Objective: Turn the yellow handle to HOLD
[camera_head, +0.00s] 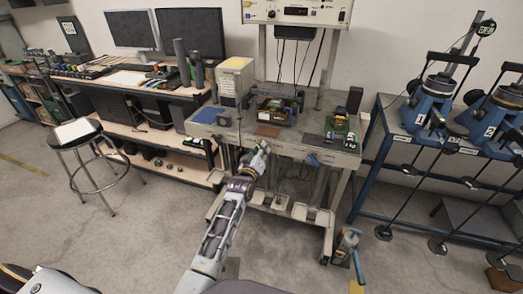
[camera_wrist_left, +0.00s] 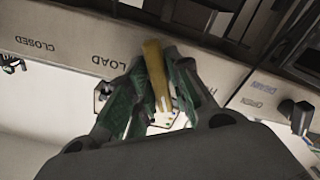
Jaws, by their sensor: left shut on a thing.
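The yellow handle (camera_wrist_left: 156,72) stands between the two fingers of my left gripper (camera_wrist_left: 153,100) in the left wrist view. The fingers are closed around it, one on each side. Its upper end lies between the label LOAD (camera_wrist_left: 112,62) on the left and a label on the right, mostly hidden by a finger, of which about an H shows. In the head view my left gripper (camera_head: 259,158) is at the front edge of the grey workbench (camera_head: 285,147); the handle is too small or hidden to make out there. My right gripper is not in view.
In the left wrist view a dark lever (camera_wrist_left: 12,63) sits near the CLOSED label and another (camera_wrist_left: 295,113) near an OPEN label, at the sides. A stool (camera_head: 77,132) stands left and a blue-framed rack (camera_head: 385,150) right. The floor in front is mostly clear.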

